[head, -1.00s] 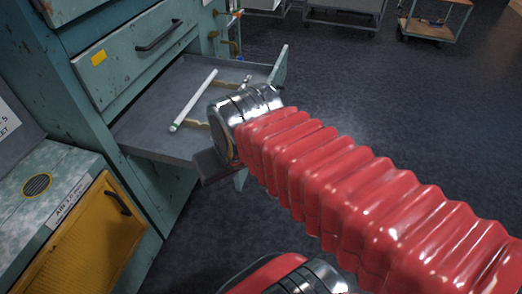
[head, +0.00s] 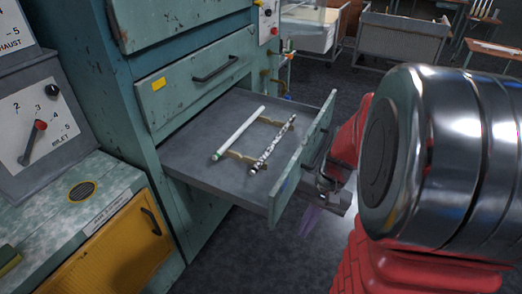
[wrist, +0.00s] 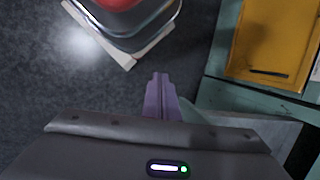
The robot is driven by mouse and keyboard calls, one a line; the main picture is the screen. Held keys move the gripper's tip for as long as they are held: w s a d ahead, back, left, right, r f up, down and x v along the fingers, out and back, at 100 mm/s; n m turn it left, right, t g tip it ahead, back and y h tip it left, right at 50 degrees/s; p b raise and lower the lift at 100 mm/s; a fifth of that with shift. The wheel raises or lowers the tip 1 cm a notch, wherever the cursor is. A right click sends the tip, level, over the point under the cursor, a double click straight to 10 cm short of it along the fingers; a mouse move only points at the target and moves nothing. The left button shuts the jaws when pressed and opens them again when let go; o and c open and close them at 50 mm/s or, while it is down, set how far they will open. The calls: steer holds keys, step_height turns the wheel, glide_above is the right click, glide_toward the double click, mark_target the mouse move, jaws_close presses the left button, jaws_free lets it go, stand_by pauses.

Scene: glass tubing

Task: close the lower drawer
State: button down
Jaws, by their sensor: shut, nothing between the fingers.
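The lower drawer (head: 215,180) stands pulled out of the teal cabinet in the head view. Its teal front panel (head: 288,192) faces right, toward the open floor. Inside lie a white tube (head: 238,134) and a mottled, silvery tube (head: 272,143) across brass-coloured supports. My gripper (head: 311,219) is low outside the drawer front, its purple fingers pointing down. The fingers are shut and empty; they also show in the wrist view (wrist: 158,78). My arm hides part of the front's right side. I cannot tell whether my gripper touches the front.
A closed drawer (head: 200,80) with a dark handle sits above. Carts (head: 400,38) stand at the back. Dark floor lies clear beyond the drawer.

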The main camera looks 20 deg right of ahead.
mark_target(288, 188)
steer(key=w+d+f+m+t+y, duration=0.2)
steer(key=d+f+m+t+y, duration=0.4)
steer(key=d+f+m+y, duration=0.45)
steer(key=w+d+m+t+h, duration=0.3)
steer(key=w+d+m+t, duration=0.2)
steer(key=d+m+t, duration=0.2)
steer(key=shift+d+m+t, duration=0.4)
steer(key=shift+m+t, duration=0.3)
steer(key=shift+m, duration=0.05)
steer(key=shift+w, duration=0.15)
steer(key=x, duration=1.3)
steer(key=shift+w+a, duration=0.3)
